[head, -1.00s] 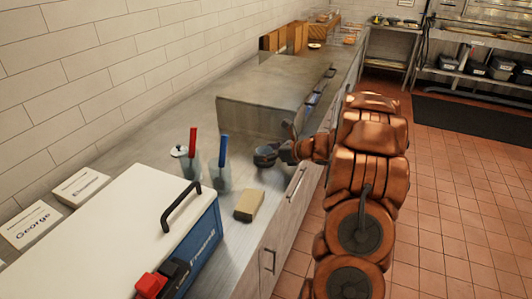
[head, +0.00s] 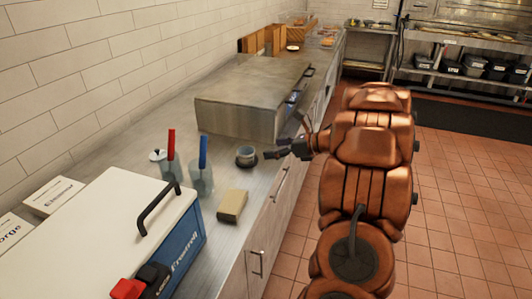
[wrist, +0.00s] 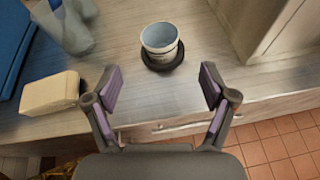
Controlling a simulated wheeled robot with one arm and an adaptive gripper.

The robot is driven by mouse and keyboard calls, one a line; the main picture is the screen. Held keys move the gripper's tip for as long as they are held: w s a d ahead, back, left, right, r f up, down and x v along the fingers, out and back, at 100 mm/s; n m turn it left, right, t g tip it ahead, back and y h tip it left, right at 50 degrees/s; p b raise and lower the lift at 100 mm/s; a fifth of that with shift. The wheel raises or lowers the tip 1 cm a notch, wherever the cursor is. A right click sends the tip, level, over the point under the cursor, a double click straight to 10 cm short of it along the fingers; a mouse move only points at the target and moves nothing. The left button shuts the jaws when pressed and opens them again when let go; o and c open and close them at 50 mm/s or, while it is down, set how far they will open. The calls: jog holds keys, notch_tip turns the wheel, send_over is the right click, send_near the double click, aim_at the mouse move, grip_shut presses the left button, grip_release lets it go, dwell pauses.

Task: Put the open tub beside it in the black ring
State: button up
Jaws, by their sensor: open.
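The open tub (wrist: 158,40) is a small pale grey-blue cup with an open top, and it also shows in the head view (head: 246,155). It stands about upright on the steel counter, with the black ring (wrist: 164,61) around its base. Whether the base sits fully down inside the ring is hard to tell. My gripper (wrist: 160,76) is open and empty, its two fingers apart on the near side of the tub and not touching it. In the head view my gripper (head: 289,138) is just right of the tub, at the counter's edge.
A tan block (head: 232,205) lies on the counter (head: 225,246) near the tub. Clear containers with a red-handled (head: 171,143) and a blue-handled tool (head: 203,150) stand left. A blue cooler (head: 186,236) is nearer. A large steel box (head: 240,112) stands behind the tub.

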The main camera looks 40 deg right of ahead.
jog(key=shift+s+d+r, duration=0.15)
jog(key=shift+s+r, duration=0.05)
jog(key=shift+s, duration=0.25)
jog(key=w+d+r+m+h, duration=0.1)
jog(key=w+r+m+h, duration=0.35)
jog(key=m, duration=0.35)
jog(key=w+d+r+m+h, duration=0.1)
jog(key=w+r+m+h, duration=0.2)
jog(key=r+m+h, duration=0.4)
jog(key=s+a+f+m+g+y, duration=0.2)
jog(key=s+a+f+m+g, duration=0.2)
jog(key=s+a+m, duration=0.4)
jog(key=s+a+f+m+g+y, duration=0.1)
jog(key=s+a+f+m+g, duration=0.4)
jog(key=s+a, duration=1.1)
jog(key=s+a+f+m+g+y, duration=0.2)
jog(key=s+a+f+m+g, duration=0.2)
jog(key=s+a+m, duration=0.7)
jog(key=s+a+g, duration=0.1)
jog(key=s, duration=0.2)
jog(key=shift+s+f+m+y, duration=0.25)
jog(key=shift+s+m+y, duration=0.1)
jog(key=shift+m, duration=0.05)
